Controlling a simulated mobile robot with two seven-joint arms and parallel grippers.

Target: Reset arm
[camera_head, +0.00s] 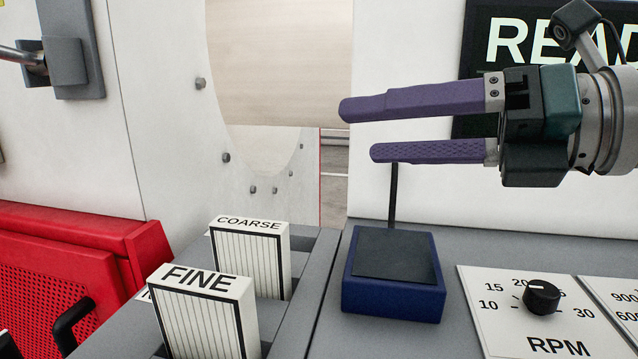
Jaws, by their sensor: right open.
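My right gripper (358,131) comes in from the right in the head view. Its two purple fingers are apart, with nothing between them, and they point left. It hangs above a small blue box (393,296) with a dark top pad. A thin black upright rod (393,195) stands behind the box and its top meets the lower finger in the picture; I cannot tell whether they touch. My left gripper is not in view.
A COARSE block (262,265) and a FINE block (212,320) stand in a grey rack at lower left. An RPM dial (541,297) is on the right of the counter. A red perforated panel (60,270) is at left. A dark screen (488,70) shows behind the gripper.

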